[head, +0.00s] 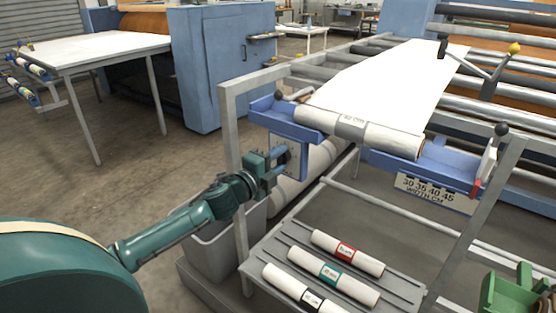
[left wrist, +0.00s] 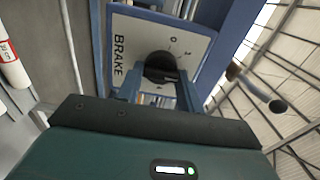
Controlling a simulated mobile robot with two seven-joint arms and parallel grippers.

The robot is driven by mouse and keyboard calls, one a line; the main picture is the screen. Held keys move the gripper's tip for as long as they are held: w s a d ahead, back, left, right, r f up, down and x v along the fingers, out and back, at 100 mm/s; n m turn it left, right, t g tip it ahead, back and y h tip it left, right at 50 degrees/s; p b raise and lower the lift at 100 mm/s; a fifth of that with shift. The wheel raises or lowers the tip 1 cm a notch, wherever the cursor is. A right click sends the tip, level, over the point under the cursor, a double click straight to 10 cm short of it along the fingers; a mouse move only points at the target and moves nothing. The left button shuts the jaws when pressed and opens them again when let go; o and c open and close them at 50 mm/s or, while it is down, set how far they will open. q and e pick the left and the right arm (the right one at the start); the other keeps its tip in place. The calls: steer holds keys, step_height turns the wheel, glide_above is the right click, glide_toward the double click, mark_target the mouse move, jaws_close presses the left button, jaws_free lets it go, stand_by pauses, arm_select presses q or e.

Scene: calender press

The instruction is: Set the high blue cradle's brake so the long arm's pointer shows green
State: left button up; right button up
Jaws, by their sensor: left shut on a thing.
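The high blue cradle (head: 450,168) holds a white cloth roll (head: 385,137) with a grey label band. Its brake plate (head: 291,146) hangs at the cradle's left end. In the left wrist view the plate (left wrist: 132,55) reads BRAKE beside a round black knob (left wrist: 160,66) with small marks around it. My left gripper (head: 284,172) is shut on the knob, its blue fingers (left wrist: 160,92) at the knob's sides. The knob's exact setting is hard to read. A white plate with a red part (head: 481,183) stands at the cradle's right end; I see no clear green there. My right gripper is out of view.
Several labelled rolls (head: 333,272) lie on a grey rack below. A grey bin (head: 208,243) stands behind my left arm. A black-knobbed lever (head: 502,130) and a yellow-knobbed arm (head: 514,48) stick up at the right. A green fixture (head: 518,292) sits at the lower right.

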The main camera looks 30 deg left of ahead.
arm_select(q)
steer(key=o, duration=1)
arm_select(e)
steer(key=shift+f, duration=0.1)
arm_select(q)
steer(key=shift+s, duration=0.1)
